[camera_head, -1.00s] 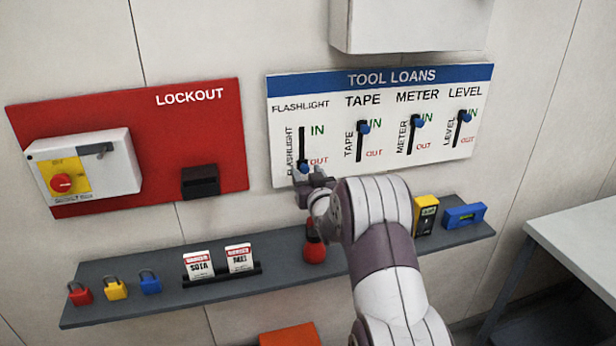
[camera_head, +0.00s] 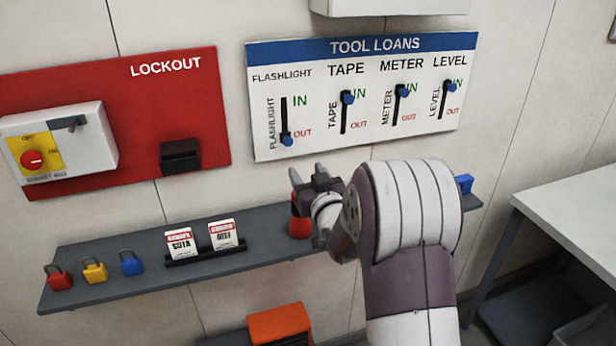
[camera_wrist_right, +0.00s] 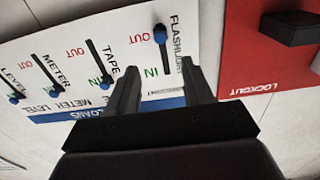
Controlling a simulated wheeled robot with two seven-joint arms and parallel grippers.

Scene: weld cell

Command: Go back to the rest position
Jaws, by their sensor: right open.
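My right gripper (camera_head: 309,177) is open and empty, in front of the wall below the tool loans board (camera_head: 400,140). In the right wrist view its two fingers (camera_wrist_right: 158,78) stand apart with nothing between them. The flashlight slider (camera_head: 287,140) is at the bottom of its slot, by OUT, and the gripper is clear of it. The tape slider (camera_head: 347,97), meter slider (camera_head: 401,91) and level slider (camera_head: 450,86) are at the top, by IN. My left gripper is not in view.
A grey shelf (camera_head: 90,290) below the boards holds padlocks (camera_head: 95,271), tags (camera_head: 223,235) and a red object (camera_head: 299,227) partly behind my gripper. The red lockout board (camera_head: 130,110) is at left. A white table (camera_head: 580,215) stands at right. An orange box (camera_head: 280,324) is below.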

